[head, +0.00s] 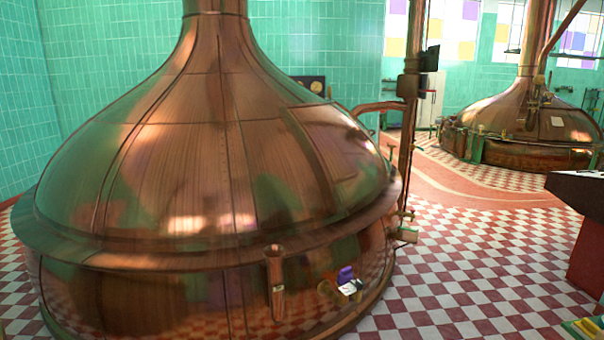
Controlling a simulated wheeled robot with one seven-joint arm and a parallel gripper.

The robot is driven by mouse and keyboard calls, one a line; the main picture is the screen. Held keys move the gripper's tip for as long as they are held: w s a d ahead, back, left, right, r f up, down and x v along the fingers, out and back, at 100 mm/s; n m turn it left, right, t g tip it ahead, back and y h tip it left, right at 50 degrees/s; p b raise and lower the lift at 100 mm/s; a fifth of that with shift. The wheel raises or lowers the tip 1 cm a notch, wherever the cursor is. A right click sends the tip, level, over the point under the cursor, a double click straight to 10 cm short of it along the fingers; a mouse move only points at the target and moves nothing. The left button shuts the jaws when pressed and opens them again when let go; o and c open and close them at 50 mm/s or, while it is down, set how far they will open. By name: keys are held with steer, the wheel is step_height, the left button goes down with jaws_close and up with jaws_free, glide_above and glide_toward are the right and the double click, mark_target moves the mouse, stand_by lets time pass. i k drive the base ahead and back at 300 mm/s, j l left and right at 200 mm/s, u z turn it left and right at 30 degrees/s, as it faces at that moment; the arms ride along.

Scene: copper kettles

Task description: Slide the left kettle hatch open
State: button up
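The left kettle (190,170) is a large copper dome that fills the left and middle of the head view. Its neck rises out of the top of the picture. Seams divide the dome into panels. A darker, edged panel (340,150) on the right side of the dome could be the hatch, but I cannot tell for sure. No clear opening shows in the dome. My gripper is not in view.
A copper funnel-like fitting (276,280) stands at the kettle's front rim. A small purple and white object (347,281) shows at its lower right. A vertical pipe (408,120) stands at the right. A second kettle (525,115) is far right. Checkered floor (470,270) lies open between.

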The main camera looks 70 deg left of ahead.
mark_target(354, 167)
steer(key=u, duration=2.1)
steer(key=i+j, duration=0.1)
steer(key=i, duration=0.45)
steer(key=i+j, duration=0.1)
steer(key=i, duration=0.45)
steer(key=i+j+z, duration=0.1)
steer(key=i, duration=0.45)
steer(key=i+j, duration=0.15)
steer(key=i, duration=0.4)
steer(key=i+j, duration=0.15)
steer(key=i, duration=0.35)
steer(key=i+z, duration=0.05)
